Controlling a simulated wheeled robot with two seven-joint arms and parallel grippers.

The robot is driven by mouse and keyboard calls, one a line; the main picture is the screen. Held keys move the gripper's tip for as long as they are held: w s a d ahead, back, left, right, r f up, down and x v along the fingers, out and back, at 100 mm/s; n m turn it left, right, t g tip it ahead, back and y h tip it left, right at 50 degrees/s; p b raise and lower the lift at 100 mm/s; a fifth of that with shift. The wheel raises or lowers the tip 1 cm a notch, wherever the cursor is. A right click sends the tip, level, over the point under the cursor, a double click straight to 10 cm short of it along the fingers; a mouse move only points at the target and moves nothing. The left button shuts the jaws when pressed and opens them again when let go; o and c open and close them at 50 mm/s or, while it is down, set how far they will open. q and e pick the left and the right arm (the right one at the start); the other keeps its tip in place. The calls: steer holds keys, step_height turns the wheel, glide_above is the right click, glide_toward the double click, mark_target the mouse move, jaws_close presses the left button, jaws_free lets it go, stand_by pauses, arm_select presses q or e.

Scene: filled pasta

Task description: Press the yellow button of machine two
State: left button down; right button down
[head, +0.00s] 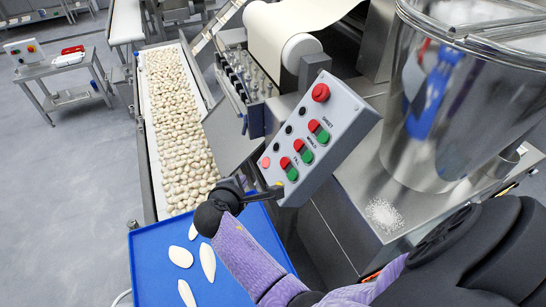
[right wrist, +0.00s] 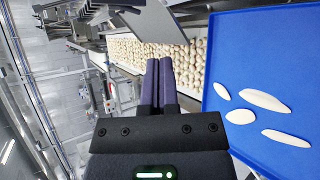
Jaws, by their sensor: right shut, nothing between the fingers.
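A grey control panel (head: 342,120) is tilted on the machine in the head view. It carries a large red button, several red and green button pairs and small black knobs. A small yellow spot (head: 279,184), which looks like a yellow button, shows at its lower edge, partly hidden by my fingers. My right gripper (head: 277,191) has its fingertips at this lower edge; I cannot tell whether they touch the button. In the right wrist view its two purple fingers (right wrist: 158,82) are shut together with nothing between. My left gripper is not in view.
A blue tray (head: 150,262) with several pale dough pieces lies below my right wrist. A conveyor (head: 150,165) full of filled pasta runs behind it. A steel hopper (head: 450,110) stands at the right. A small cart (head: 62,70) is at the far left, with open floor before it.

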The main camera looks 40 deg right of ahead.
steer(key=s+d+f+b, duration=0.1)
steer(key=d+f+b, duration=0.2)
steer(key=d+f, duration=0.2)
steer(key=shift+s+d, duration=0.25)
steer(key=shift+d, duration=0.45)
steer(key=shift+d+f, duration=0.1)
steer(key=shift+f, duration=0.05)
stand_by(1.6)
steer(key=shift+s+d+f, duration=0.1)
steer(key=shift+d+f, duration=0.05)
steer(key=shift+d, duration=0.1)
steer(key=shift+d+f, duration=0.25)
steer(key=shift+d, duration=0.05)
stand_by(0.7)
steer(key=shift+a+r+p, duration=0.4)
steer(key=shift+a+r, duration=0.05)
steer(key=shift+a, duration=0.2)
